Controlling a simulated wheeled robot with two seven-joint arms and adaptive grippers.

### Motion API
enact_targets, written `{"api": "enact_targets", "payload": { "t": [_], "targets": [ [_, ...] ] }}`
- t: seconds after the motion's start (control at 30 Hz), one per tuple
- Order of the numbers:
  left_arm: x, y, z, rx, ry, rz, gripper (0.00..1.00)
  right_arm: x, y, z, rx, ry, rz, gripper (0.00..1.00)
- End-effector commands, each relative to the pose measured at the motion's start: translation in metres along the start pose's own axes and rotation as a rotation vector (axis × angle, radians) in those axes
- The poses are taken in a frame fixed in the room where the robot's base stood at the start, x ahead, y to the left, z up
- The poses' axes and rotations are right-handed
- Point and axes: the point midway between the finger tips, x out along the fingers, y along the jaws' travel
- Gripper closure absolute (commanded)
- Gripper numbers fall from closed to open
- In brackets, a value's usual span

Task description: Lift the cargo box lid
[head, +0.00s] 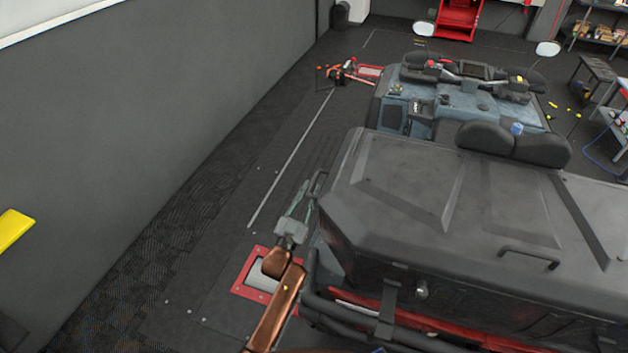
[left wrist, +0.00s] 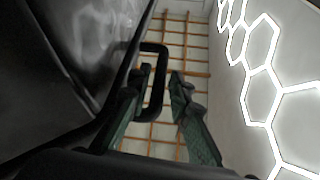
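The cargo box lid (head: 400,190) is a large dark grey ribbed cover and looks closed on the cargo box (head: 450,300) of the vehicle. A dark bar handle (head: 321,180) sticks out at its left side. My left gripper (head: 309,200) is at this handle, at the end of the copper-coloured arm. In the left wrist view the black handle (left wrist: 157,88) stands between the two green-grey fingers of my left gripper (left wrist: 153,105). The fingers are apart, with a visible gap to the handle on the right. My right gripper is not in view.
Another handle (head: 528,254) is on the lid's front face. A black tubular bumper (head: 345,320) runs below the box, near my arm. A red-framed roller (head: 265,272) is in the floor. The floor left of the vehicle is clear up to the grey wall (head: 150,100).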

Motion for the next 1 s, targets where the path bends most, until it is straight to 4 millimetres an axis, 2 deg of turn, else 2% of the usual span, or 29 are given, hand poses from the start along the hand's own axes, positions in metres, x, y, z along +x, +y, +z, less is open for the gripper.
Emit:
{"api": "enact_targets", "payload": {
  "t": [0.1, 0.3, 0.6, 0.87, 1.0],
  "targets": [
    [0.019, 0.000, -0.002, -0.001, 0.000, 0.000, 0.81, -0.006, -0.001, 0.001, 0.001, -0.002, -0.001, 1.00],
    [0.034, 0.000, 0.000, 0.000, 0.000, 0.000, 0.81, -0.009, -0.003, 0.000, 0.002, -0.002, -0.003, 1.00],
    [0.035, 0.000, 0.001, -0.001, -0.002, 0.000, 0.82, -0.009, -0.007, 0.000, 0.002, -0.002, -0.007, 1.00],
    [0.035, 0.000, 0.001, -0.001, -0.002, 0.000, 1.00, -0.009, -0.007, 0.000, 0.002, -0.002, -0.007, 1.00],
    [0.035, 0.000, 0.001, -0.001, -0.002, 0.000, 1.00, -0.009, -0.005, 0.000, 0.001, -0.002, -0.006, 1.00]
  ]
}}
